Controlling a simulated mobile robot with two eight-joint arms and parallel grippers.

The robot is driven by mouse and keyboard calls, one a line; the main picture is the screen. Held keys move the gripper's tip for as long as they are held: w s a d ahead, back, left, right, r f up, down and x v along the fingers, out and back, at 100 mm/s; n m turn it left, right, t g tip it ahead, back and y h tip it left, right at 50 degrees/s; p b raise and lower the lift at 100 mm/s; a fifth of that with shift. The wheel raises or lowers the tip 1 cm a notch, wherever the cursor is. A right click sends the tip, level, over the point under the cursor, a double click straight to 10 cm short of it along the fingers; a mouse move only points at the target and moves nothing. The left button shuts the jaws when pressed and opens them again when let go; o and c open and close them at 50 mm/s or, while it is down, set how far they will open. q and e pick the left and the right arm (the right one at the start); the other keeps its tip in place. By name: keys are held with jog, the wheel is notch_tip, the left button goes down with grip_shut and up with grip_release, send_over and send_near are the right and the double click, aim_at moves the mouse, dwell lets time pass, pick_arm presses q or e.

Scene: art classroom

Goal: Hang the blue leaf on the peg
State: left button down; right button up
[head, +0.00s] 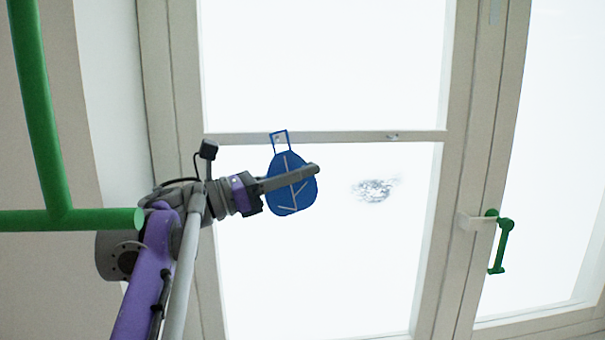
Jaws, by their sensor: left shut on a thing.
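The blue leaf (290,202) is a rounded flat piece with pale vein lines and a square open loop at its top. My left gripper (309,172) is shut on it, with a grey finger across its front. The leaf hangs roughly upright, loop up, in front of the window. The loop overlaps the pale window crossbar in the picture, and a small light spot shows inside it. A small fitting (392,136) sits on the crossbar to the right. I cannot tell which of these is the peg, or whether the loop touches anything. My right gripper is not in view.
A green pipe frame (50,150) stands at the left, its bar end (139,218) close to my left arm. The window frame (460,170) fills the back, with a green handle (499,245) at the right. Room right of the leaf looks free.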

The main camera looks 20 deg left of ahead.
pick_arm(q)
jog(key=shift+w+a+f, duration=0.15)
jog(key=shift+w+a, duration=0.25)
jog(key=shift+w, duration=0.25)
jog(key=shift+w+a+f, duration=0.2)
jog(key=shift+w+a, duration=0.15)
jog(key=shift+w, duration=0.3)
jog(key=shift+w+a+f, duration=0.15)
jog(key=shift+w+a, duration=0.25)
jog(key=shift+w, duration=0.25)
jog(key=c, duration=0.9)
grip_release()
jog(key=shift+c, duration=0.2)
